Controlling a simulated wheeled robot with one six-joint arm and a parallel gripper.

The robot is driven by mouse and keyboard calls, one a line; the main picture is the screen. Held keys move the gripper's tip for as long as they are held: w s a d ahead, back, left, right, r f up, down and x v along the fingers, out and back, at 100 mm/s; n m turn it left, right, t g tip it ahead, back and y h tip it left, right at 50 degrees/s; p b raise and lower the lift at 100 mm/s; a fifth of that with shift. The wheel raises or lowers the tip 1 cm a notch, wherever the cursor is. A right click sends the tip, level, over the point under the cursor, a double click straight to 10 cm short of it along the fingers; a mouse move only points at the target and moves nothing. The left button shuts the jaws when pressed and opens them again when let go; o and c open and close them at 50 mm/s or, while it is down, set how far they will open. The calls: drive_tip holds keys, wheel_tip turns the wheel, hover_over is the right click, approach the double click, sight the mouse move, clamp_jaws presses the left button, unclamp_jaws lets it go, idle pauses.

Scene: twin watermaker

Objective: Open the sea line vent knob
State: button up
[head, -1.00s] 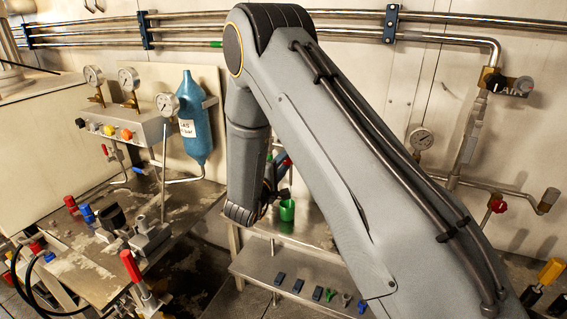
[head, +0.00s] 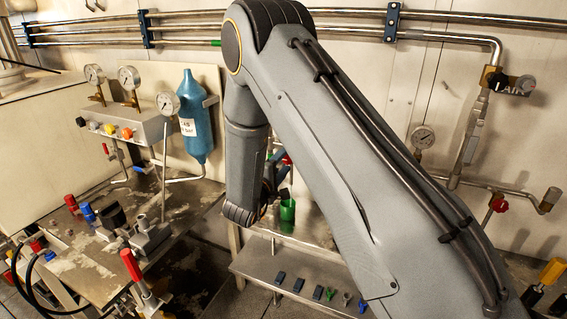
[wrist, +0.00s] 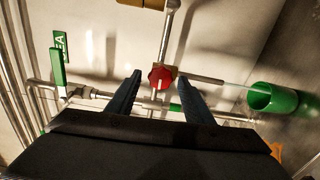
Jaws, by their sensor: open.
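My gripper (wrist: 159,78) is open, with one dark finger on each side of the knob in the picture. I cannot tell how far short of the knob the fingertips are, and no contact shows. In the head view my arm hides most of this spot; a bit of red (head: 287,159) shows beside my gripper (head: 277,172).
A green lever handle (wrist: 58,68) stands left of the knob. A green cup (wrist: 273,98) lies right of it, below a thin spout; it also shows in the head view (head: 287,212). A brass part (wrist: 142,4) is above. A lower shelf (head: 262,262) holds several small items.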

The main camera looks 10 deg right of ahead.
drive_tip(key=b+v, duration=0.2)
drive_tip(key=v, duration=0.5)
drive_tip(key=shift+w+b, duration=0.1)
drive_tip(key=shift+b, duration=0.2)
drive_tip(key=s+f+m+g+y+b, duration=0.35)
drive_tip(key=f+m+g+y, duration=0.2)
drive_tip(key=y, duration=0.45)
drive_tip(key=s+d+f+m+g+b, duration=0.1)
drive_tip(key=s+d+m+g, duration=0.2)
drive_tip(key=s, duration=0.8)
drive_tip(key=s+d+f+m+g+b, duration=0.1)
drive_tip(key=s+d+m+g, duration=0.2)
drive_tip(key=s, duration=0.9)
drive_tip(key=shift+s+d+f+g+y, duration=0.3)
drive_tip(key=shift+d+g, duration=0.1)
drive_tip(key=shift+g, duration=0.45)
